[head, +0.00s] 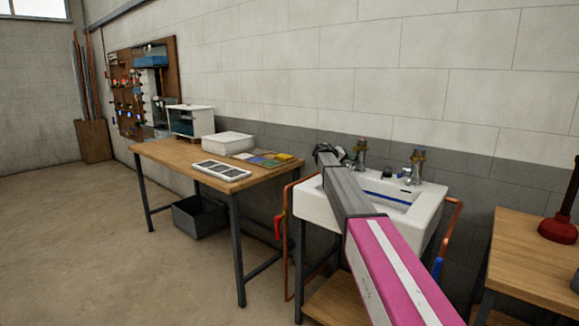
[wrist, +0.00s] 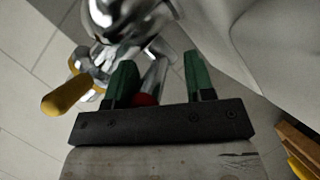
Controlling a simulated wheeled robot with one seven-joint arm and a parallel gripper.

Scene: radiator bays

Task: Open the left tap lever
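The sink (head: 425,210) is white and has two chrome taps at its back edge. The left tap (head: 360,152) is just right of my gripper (head: 328,152) in the head view, where my arm hides part of the sink. In the wrist view my gripper (wrist: 160,78) has its two green fingers apart. The chrome tap (wrist: 125,22) shows beyond the fingers, mostly by the left one. A chrome piece, perhaps its lever (wrist: 156,72), shows next to the left finger with a red spot below. I cannot tell whether they touch.
The right tap (head: 414,165) stands farther along the sink. A yellow-ended rod (wrist: 65,98) sticks out left of the fingers in the wrist view. A workbench (head: 165,155) with a white box (head: 228,143) stands left. A wooden table (head: 530,262) with a red plunger (head: 558,228) stands right.

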